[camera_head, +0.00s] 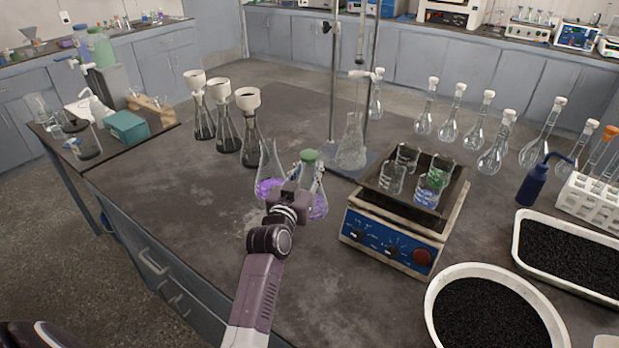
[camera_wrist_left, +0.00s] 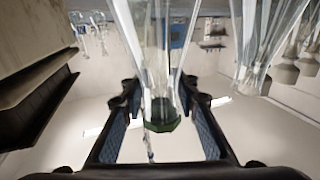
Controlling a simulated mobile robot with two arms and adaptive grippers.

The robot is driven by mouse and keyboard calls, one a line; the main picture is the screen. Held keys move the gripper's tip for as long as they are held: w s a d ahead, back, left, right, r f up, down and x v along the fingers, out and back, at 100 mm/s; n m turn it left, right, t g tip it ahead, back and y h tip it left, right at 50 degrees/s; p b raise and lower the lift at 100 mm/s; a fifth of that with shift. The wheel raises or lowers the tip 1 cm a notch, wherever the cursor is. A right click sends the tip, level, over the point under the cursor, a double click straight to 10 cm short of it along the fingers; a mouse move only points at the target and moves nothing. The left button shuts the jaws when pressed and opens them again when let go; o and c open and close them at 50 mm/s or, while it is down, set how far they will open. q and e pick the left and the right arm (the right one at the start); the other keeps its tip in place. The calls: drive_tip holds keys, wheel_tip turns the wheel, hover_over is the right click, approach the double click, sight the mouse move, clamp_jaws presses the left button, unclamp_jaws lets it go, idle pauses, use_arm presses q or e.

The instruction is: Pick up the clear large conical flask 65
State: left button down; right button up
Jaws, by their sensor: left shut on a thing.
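A clear conical flask with a green stopper (camera_head: 317,205) and purple liquid stands on the dark bench in the head view, partly hidden behind my left gripper (camera_head: 303,180). My left gripper is shut on this flask near its neck. The left wrist view looks upside down and shows the clear glass (camera_wrist_left: 152,40) and the green stopper (camera_wrist_left: 163,122) between the two fingers. A second conical flask with purple liquid (camera_head: 268,180) stands close on the left. It also shows at the right of the left wrist view (camera_wrist_left: 262,40). My right gripper is not in view.
A shaker plate (camera_head: 390,235) with several beakers stands right of the flask. A stand with a conical flask (camera_head: 351,148) is behind. Several flasks with funnels (camera_head: 250,130) stand back left. Trays of black granules (camera_head: 565,262) lie right. The bench front left is clear.

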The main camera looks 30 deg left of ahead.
use_arm(q)
drive_tip(key=shift+r, duration=0.15)
wheel_tip(320, 180, up, 25)
drive_tip(key=p, duration=0.6)
idle(1.0)
drive_tip(key=shift+w, duration=0.2)
